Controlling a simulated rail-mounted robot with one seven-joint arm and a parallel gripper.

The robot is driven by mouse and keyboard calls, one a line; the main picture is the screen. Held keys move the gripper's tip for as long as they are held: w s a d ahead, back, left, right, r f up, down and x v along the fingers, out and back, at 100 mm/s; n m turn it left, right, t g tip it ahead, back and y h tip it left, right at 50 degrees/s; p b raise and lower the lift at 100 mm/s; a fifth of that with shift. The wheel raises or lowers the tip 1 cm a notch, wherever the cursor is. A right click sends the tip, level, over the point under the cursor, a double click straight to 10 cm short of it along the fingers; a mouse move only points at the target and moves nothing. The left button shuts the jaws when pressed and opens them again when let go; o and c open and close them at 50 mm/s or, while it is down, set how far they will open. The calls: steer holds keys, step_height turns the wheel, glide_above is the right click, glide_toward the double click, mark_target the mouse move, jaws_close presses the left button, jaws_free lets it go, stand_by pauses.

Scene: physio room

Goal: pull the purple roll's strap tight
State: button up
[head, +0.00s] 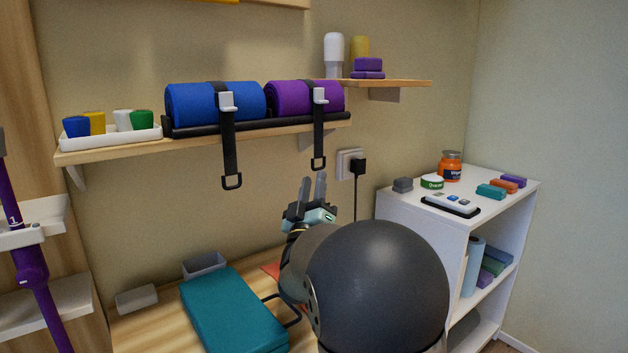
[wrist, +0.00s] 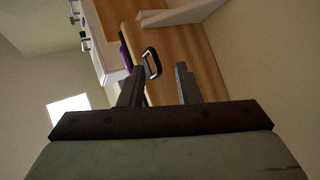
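The purple roll (head: 290,97) lies on the wall shelf beside the blue roll. Its black strap (head: 319,130) runs over it through a light buckle (head: 320,95) and hangs below the shelf, ending in a black ring (head: 318,163). My gripper (head: 313,181) points up just below the ring, with its fingers apart. In the wrist view the ring (wrist: 152,62) shows ahead of the open gripper (wrist: 161,75), nearer the left finger's tip. Nothing is between the fingers. Whether the ring touches that finger cannot be told.
The blue roll (head: 200,103) has a similar hanging strap (head: 229,150) to the left. A socket with a black plug (head: 358,166) is on the wall to the right. A teal block (head: 232,310) lies on the bench below. A white cabinet (head: 400,205) stands at right.

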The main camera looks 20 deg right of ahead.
steer(key=v, duration=0.5)
steer(key=shift+s+a+f, duration=0.1)
steer(key=shift+s+f, duration=0.05)
stand_by(0.8)
steer(key=a+f+n+g+y+p, duration=0.2)
steer(key=a+g+y+p, duration=0.5)
steer(key=y+p, duration=0.45)
steer(key=s+a+g+y+p, duration=0.1)
steer(key=s+a+g+p, duration=0.1)
steer(key=s, duration=0.7)
steer(key=s+a+m+g+y+p, duration=0.1)
steer(key=s+g+p, duration=0.4)
steer(key=s, duration=0.5)
steer(key=s+a+f+m+g+y+p, duration=0.1)
steer(key=s+a+g+p, duration=0.2)
steer(key=s+g, duration=0.3)
steer(key=s+p, duration=0.1)
steer(key=s, duration=0.3)
steer(key=shift+a+g, duration=0.2)
steer(key=shift+g, duration=0.2)
